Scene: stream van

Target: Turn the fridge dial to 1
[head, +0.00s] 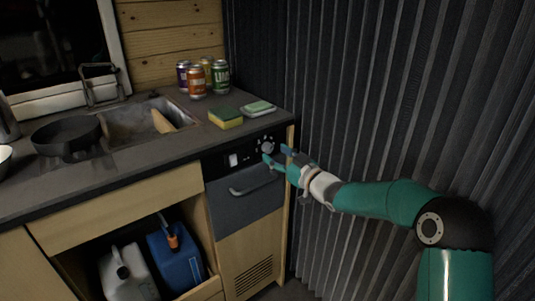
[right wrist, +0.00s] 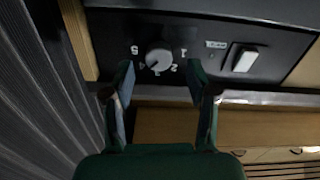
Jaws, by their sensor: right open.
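The fridge dial (head: 267,146) is a small round grey knob on the black panel (head: 228,160) at the top of the fridge front. In the right wrist view the dial (right wrist: 159,57) has white numerals around it. A mark like a 1 is at its upper right and a 2 at its lower right. I cannot tell for sure where the dial points. My right gripper (head: 276,154) is open in front of the dial. In the right wrist view its fingers (right wrist: 161,75) stand either side of the dial, with nothing held. Contact is not clear. My left gripper is not in view.
A white rocker switch (right wrist: 245,59) sits beside the dial. The fridge door handle (head: 257,185) is below the panel. A sponge (head: 226,118), a soap dish (head: 258,109) and several cans (head: 197,82) stand on the counter. A corrugated wall (head: 370,100) is close at the right.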

